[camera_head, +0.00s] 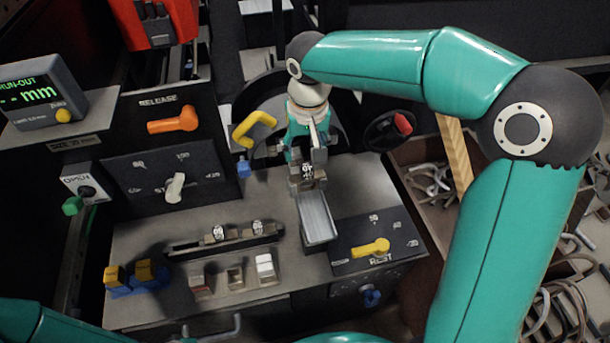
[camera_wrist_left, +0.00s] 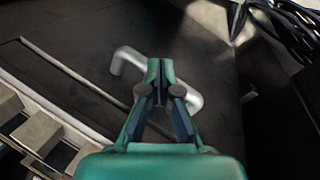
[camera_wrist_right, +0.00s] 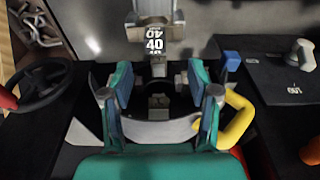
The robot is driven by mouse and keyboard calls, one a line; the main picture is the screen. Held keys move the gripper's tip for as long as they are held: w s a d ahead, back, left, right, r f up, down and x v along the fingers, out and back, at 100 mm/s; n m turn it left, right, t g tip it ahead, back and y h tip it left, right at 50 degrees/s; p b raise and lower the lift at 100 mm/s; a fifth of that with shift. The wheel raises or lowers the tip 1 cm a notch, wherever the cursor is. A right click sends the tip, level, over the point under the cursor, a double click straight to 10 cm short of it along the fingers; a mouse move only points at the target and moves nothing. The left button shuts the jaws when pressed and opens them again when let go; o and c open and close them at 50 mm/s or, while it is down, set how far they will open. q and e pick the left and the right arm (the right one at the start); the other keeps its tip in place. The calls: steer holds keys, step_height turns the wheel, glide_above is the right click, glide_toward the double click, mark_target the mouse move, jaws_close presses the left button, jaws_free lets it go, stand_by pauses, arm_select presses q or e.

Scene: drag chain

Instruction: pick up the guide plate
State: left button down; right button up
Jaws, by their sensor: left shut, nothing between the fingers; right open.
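A small metal piece marked 40 (camera_wrist_right: 154,44), which looks like the guide plate, stands ahead of my right gripper (camera_wrist_right: 160,78) in the right wrist view. In the head view the marked piece (camera_head: 307,173) is at the top end of a grey channel (camera_head: 318,218), just below my right gripper (camera_head: 306,155). The right fingers are open, with the marked piece beyond their tips and no contact visible. Two similar small pieces (camera_head: 219,233) sit in a dark rack. My left gripper (camera_wrist_left: 160,68) is shut and empty above a dark surface with a bent grey handle (camera_wrist_left: 128,58).
A yellow handle (camera_wrist_right: 238,120) is close beside the right gripper's finger. A handwheel (camera_head: 390,130) stands right of the gripper. An orange release lever (camera_head: 173,122) and a yellow rest lever (camera_head: 371,248) flank the bench. A bin of scrap (camera_head: 430,180) lies at right.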

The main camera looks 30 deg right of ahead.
mark_target(307, 166)
steer(key=shift+w+d+f+p, duration=0.15)
steer(key=shift+f, duration=1.15)
steer(key=shift+w+d+f+p, duration=0.1)
steer(key=shift+d+f+p, duration=0.1)
steer(key=shift+f, duration=1.1)
steer(key=shift+w+d+f+p, duration=0.1)
steer(key=shift+w+f+p, duration=0.05)
steer(key=shift+f, duration=1.15)
steer(key=shift+r, duration=0.1)
jaws_close()
